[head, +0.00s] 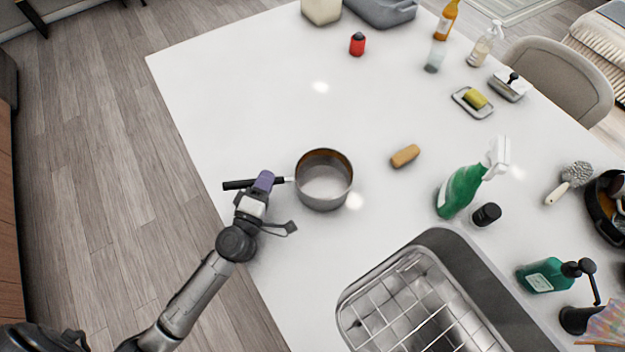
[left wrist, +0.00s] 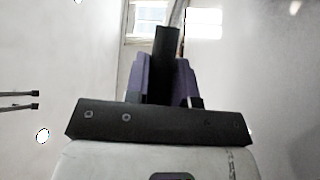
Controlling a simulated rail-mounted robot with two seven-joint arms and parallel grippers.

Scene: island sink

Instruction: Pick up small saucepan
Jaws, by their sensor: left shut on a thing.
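The small saucepan (head: 324,186) is a round grey metal pan with a brownish inside rim. It stands upright on the white island top in the head view, near the left edge. Its black handle (head: 238,185) points left. My left gripper (head: 264,181), with purple fingers, is shut on the handle, between its end and the pan. In the left wrist view the dark handle (left wrist: 167,62) shows between the purple fingers. Whether the pan touches the counter is hard to tell. My right gripper is not in view.
A tan sponge (head: 405,156) and a green spray bottle (head: 462,190) stand right of the pan. The sink with a wire rack (head: 408,310) is below right. A red bottle (head: 357,44) is further back. The counter behind the pan is clear.

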